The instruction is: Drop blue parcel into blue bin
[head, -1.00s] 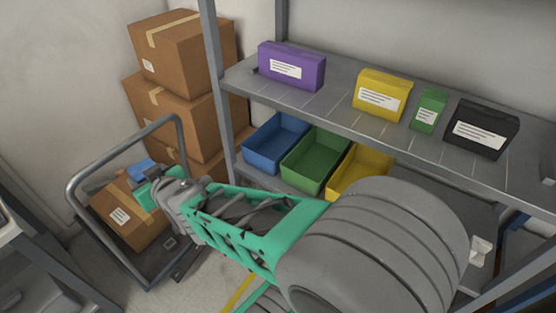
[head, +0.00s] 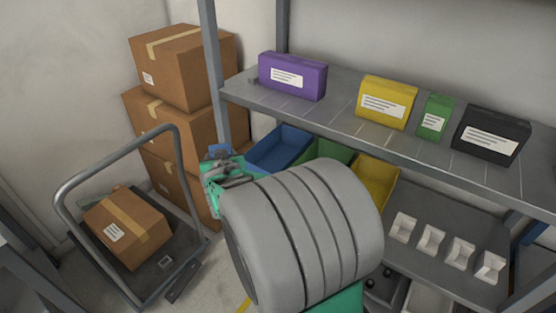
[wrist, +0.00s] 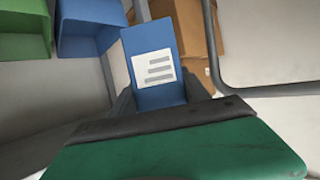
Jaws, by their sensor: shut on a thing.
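The blue parcel (wrist: 172,97), a box with a white label, is held in my gripper (wrist: 160,92), which is shut on it. In the head view the parcel (head: 219,151) shows as a small blue patch beside the shelf post, at the tip of my gripper (head: 220,160). The blue bin (head: 280,147) is on the lower shelf, just right of the parcel in that view. My arm hides part of the bins. In the wrist view the blue bin (wrist: 88,38) is at upper left, apart from the parcel.
A green bin (head: 332,151) and yellow bin (head: 375,184) stand right of the blue bin. Upper-shelf boxes are purple (head: 291,76), yellow, green and black. A grey shelf post (head: 213,75) stands close to my gripper. A trolley (head: 180,240) carries a carton.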

